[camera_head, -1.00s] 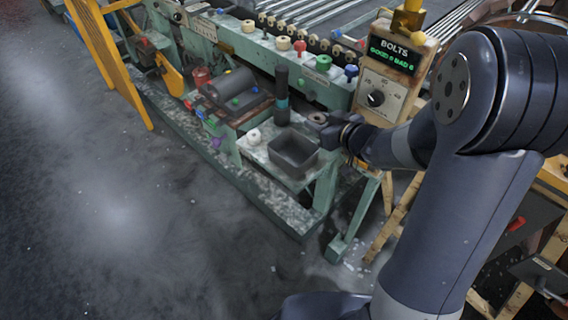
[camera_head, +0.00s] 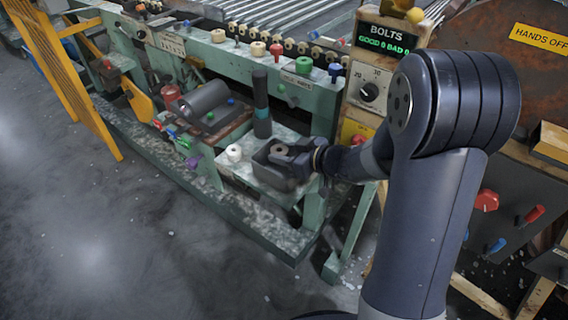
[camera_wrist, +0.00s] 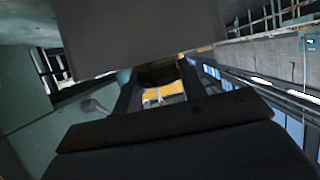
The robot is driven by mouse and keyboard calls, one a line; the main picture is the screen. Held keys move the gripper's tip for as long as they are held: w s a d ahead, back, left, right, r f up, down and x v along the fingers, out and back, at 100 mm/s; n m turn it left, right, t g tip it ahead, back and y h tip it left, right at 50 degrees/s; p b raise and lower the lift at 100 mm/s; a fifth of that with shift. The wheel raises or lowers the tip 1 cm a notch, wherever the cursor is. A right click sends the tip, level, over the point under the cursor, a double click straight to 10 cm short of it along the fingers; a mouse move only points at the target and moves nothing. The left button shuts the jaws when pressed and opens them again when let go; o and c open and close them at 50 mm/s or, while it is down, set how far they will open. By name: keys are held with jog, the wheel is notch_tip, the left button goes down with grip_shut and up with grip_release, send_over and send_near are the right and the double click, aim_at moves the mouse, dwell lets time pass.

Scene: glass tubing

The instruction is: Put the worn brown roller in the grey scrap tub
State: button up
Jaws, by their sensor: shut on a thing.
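The worn roller (camera_head: 279,148), a short dull grey-brown cylinder with a hole in its top, is held upright in my gripper (camera_head: 286,156). The gripper is shut on it. Both are over the grey scrap tub (camera_head: 268,177) in the head view. The tub is a dark square open box on a pale shelf, and the arm and roller hide much of its opening. I cannot tell how high the roller is above the rim.
A white roller (camera_head: 233,153) stands left of the tub. A tall dark cylinder with a teal band (camera_head: 262,105) stands behind it. The green machine frame with coloured knobs runs along the back. The BOLTS sign box (camera_head: 373,75) rises at the right, near my arm.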

notch_tip(320, 180, down, 3)
jog(key=shift+b, duration=0.45)
jog(key=shift+s+f, duration=0.2)
jog(key=shift+f, duration=0.45)
jog(key=o, duration=0.9)
jog(key=shift+f, duration=0.1)
jog(key=shift+o, duration=0.3)
jog(key=shift+r, duration=0.3)
jog(key=r+p+v, duration=0.1)
jog(key=p+v, duration=0.2)
jog(key=v, duration=0.9)
jog(key=shift+w, duration=0.2)
jog(key=shift+r, duration=0.1)
